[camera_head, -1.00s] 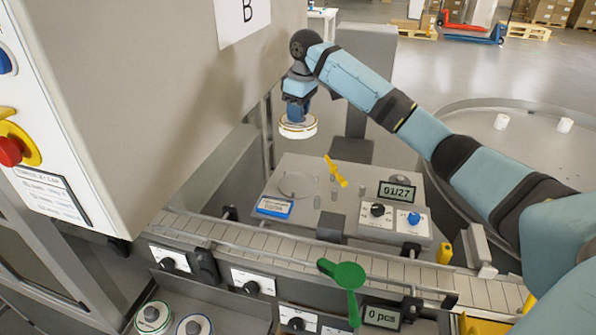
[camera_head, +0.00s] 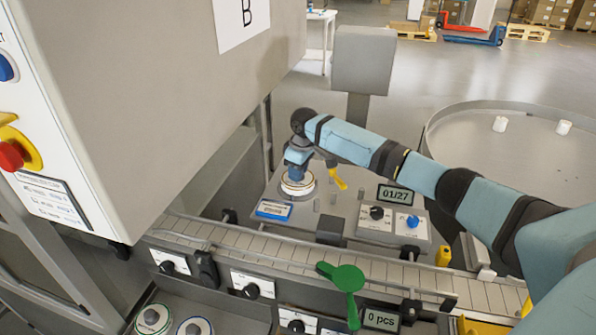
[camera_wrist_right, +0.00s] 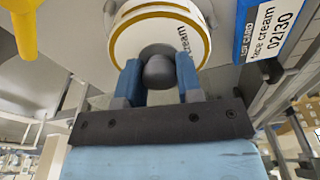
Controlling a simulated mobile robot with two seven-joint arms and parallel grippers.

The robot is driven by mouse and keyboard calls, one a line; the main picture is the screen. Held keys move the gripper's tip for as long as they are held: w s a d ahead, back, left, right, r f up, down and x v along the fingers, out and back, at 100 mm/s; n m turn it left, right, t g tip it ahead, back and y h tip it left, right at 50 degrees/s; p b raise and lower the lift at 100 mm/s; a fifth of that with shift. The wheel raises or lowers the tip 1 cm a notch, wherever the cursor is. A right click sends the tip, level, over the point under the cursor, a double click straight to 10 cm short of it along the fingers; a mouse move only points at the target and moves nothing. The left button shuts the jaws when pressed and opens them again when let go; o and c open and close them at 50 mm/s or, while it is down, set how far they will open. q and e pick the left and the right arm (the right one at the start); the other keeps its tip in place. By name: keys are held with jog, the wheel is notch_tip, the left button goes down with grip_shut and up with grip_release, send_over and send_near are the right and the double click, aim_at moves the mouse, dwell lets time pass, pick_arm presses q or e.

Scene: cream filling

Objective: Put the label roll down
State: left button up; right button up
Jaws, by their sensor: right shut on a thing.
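The label roll (camera_head: 297,186) is a white disc with a yellow-gold band and a grey core. It is at the round plate on the grey machine top (camera_head: 340,212), low over it or touching it; I cannot tell which. My right gripper (camera_head: 299,158) is above the roll and shut on its grey core. In the right wrist view the roll (camera_wrist_right: 185,28) lies just beyond the blue fingers of my right gripper (camera_wrist_right: 160,72), which are on either side of the core knob. My left gripper is not in view.
A blue lot card (camera_head: 273,209) and a yellow lever (camera_head: 338,178) are close to the roll. A conveyor (camera_head: 270,246) with a green handle (camera_head: 343,277) runs in front. Two more rolls (camera_head: 153,319) sit at the lower left. A large grey cabinet (camera_head: 150,110) stands left.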

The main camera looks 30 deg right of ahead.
jog(key=shift+f, duration=0.2)
jog(key=o, duration=1)
jog(key=shift+f, duration=0.15)
jog(key=shift+r, duration=0.45)
notch_tip(320, 180, up, 12)
jog(key=s, duration=0.1)
jog(key=shift+s+d+f, duration=0.15)
jog(key=shift+d+f, duration=0.05)
jog(key=shift+d, duration=0.15)
